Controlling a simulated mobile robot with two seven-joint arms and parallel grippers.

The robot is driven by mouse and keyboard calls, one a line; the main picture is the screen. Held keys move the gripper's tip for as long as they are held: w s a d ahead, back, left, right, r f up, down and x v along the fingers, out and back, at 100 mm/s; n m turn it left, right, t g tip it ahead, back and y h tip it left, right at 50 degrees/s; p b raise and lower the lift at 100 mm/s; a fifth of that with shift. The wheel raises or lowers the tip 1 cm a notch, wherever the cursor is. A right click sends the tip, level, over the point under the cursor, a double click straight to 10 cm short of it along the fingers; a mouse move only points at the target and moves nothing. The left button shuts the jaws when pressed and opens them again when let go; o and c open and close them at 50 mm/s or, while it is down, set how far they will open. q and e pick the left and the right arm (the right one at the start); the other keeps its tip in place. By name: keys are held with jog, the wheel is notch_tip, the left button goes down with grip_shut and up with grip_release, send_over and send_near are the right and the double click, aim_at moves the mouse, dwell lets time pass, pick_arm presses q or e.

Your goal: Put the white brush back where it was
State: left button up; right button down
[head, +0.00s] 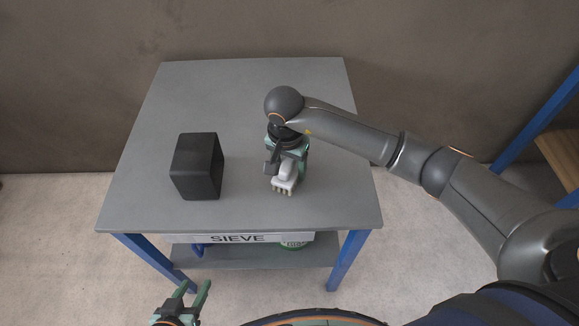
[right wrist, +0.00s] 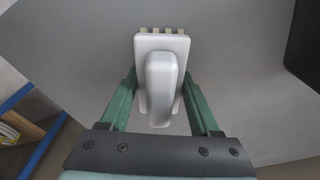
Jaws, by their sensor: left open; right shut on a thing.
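The white brush (head: 285,184) is at the right part of the grey table (head: 240,85), its bristles toward the front edge. In the right wrist view the white brush (right wrist: 161,75) lies between the two green fingers, bristles at the top of the picture. My right gripper (right wrist: 160,105) is shut on the brush. In the head view my right gripper (head: 287,165) is over the table, and I cannot tell whether the brush touches the tabletop. My left gripper (head: 194,290) is open and empty in front of the table, low in the picture.
A black box-shaped container (head: 198,166) stands on the table to the left of the brush. A lower shelf (head: 255,255) holds a partly hidden green and white item (head: 295,243). The back of the tabletop is clear.

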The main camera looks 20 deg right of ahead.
aim_at(287, 163)
jog(key=shift+f, duration=0.2)
jog(key=shift+c, duration=0.6)
grip_release()
jog(key=r, duration=0.8)
jog(key=s+a+r+p, duration=0.1)
jog(key=r, duration=0.3)
jog(key=shift+r, duration=0.15)
